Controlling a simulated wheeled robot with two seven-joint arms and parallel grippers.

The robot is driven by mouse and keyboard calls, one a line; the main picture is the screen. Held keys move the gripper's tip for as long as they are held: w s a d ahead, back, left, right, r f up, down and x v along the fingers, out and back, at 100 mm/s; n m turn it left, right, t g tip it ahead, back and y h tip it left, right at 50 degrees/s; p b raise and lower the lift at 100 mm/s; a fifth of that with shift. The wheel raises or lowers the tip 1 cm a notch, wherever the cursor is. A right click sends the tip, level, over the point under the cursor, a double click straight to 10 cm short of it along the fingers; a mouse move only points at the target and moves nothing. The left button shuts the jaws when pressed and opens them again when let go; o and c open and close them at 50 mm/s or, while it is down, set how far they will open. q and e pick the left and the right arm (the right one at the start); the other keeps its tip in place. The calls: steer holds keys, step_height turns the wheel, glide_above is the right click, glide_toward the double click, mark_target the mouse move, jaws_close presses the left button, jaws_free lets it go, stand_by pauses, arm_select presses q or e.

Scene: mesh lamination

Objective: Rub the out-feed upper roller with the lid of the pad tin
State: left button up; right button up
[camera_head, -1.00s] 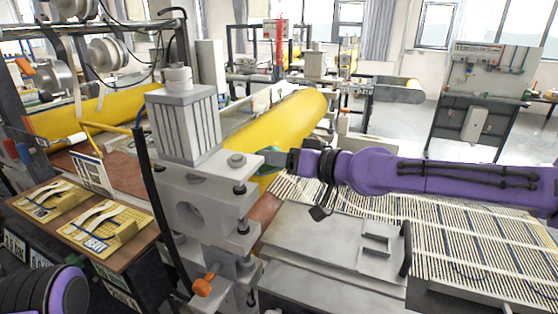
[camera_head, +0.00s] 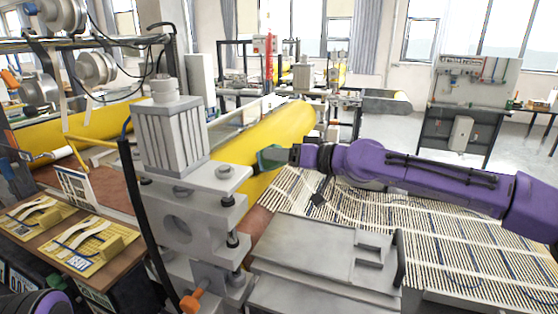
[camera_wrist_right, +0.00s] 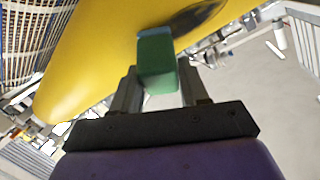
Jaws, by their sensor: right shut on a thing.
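The yellow out-feed upper roller (camera_head: 278,130) runs slantwise behind the grey press post in the head view. It fills the upper part of the right wrist view (camera_wrist_right: 95,50). My right gripper (camera_head: 285,156) is shut on a green, box-like thing, taken as the lid of the pad tin (camera_head: 269,157). In the right wrist view the green lid (camera_wrist_right: 157,65) stands out between the fingers (camera_wrist_right: 157,92), its bluish far edge over the roller surface. It looks at or very close to the roller; contact cannot be made out. My left gripper is out of view.
The grey post (camera_head: 172,140) with bolts stands just left of the lid. A grey metal housing (camera_head: 320,255) lies below my right arm, beside a slatted bed (camera_head: 450,240). A dark patch (camera_wrist_right: 200,18) shows on the roller. A brown table (camera_head: 105,262) stands at left.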

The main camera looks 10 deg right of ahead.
steer(key=shift+s+a, duration=0.25)
steer(key=shift+s, duration=0.05)
steer(key=s+a, duration=0.4)
steer(key=s, duration=0.2)
steer(key=shift+s+a+p, duration=0.15)
steer(key=shift+p, duration=0.3)
steer(key=s+d+r+p, duration=0.2)
steer(key=d+r+p, duration=0.1)
steer(key=d, duration=0.1)
steer(key=shift+s+d+p, duration=0.2)
steer(key=shift+s+p, duration=0.2)
steer(key=shift+r, duration=0.1)
